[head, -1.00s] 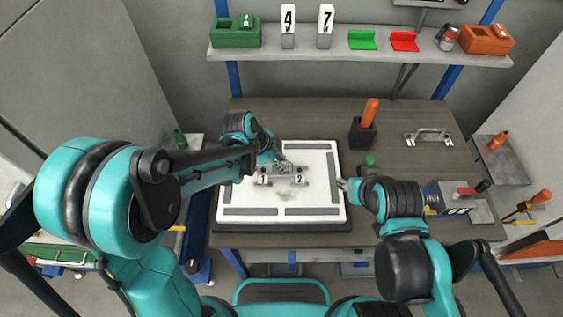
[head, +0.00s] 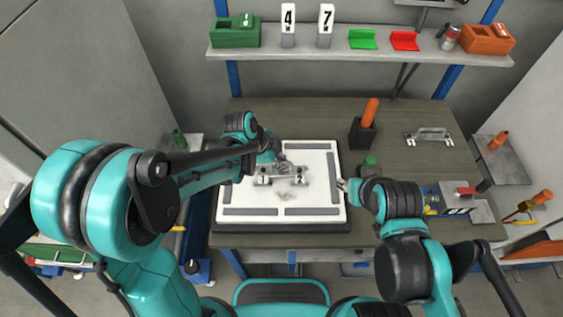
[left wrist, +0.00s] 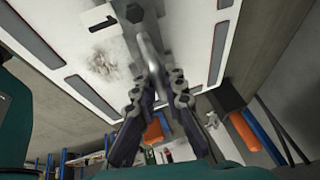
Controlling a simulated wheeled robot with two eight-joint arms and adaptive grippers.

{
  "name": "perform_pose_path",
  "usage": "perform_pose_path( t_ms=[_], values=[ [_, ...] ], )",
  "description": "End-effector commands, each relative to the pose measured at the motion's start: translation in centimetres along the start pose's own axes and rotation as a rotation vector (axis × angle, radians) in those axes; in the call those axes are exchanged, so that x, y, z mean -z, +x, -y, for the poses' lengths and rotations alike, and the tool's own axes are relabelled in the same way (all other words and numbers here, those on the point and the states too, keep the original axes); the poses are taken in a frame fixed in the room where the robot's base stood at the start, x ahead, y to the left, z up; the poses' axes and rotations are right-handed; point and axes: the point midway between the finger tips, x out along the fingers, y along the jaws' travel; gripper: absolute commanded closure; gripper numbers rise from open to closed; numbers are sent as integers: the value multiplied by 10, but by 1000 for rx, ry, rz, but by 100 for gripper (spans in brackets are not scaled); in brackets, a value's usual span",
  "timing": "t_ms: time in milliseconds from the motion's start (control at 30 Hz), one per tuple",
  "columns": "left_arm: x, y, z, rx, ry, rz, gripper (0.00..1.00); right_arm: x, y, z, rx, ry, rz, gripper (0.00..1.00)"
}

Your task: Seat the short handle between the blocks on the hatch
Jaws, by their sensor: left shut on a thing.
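The white hatch (head: 265,212) with grey strips lies on the bench. The block marked 2 (head: 300,180) shows on it; the block marked 1 shows in the left wrist view (left wrist: 101,22). My left gripper (head: 283,166) is over the hatch's middle, shut on the short grey handle (left wrist: 150,55). The handle is close to the blocks; I cannot tell whether it touches them or the hatch, and the fingers hide part of it. My right gripper (head: 342,185) is at the hatch's right edge, too small to tell open from shut.
Another grey handle (head: 428,137) lies at the bench's right. A black holder (head: 362,134) with an orange-handled tool and a green-topped object (head: 369,163) stand right of the hatch. A shelf (head: 340,51) runs along the back wall.

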Motion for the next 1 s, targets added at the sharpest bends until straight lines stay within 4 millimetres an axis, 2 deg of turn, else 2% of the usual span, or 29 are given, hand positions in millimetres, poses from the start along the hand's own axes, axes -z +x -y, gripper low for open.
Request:
perform_pose_path(
  t_ms=[1000],
  values=[
    [-10,24,-5,0,0,0,100,-14,20,0,0,0,0,60]
  ],
)
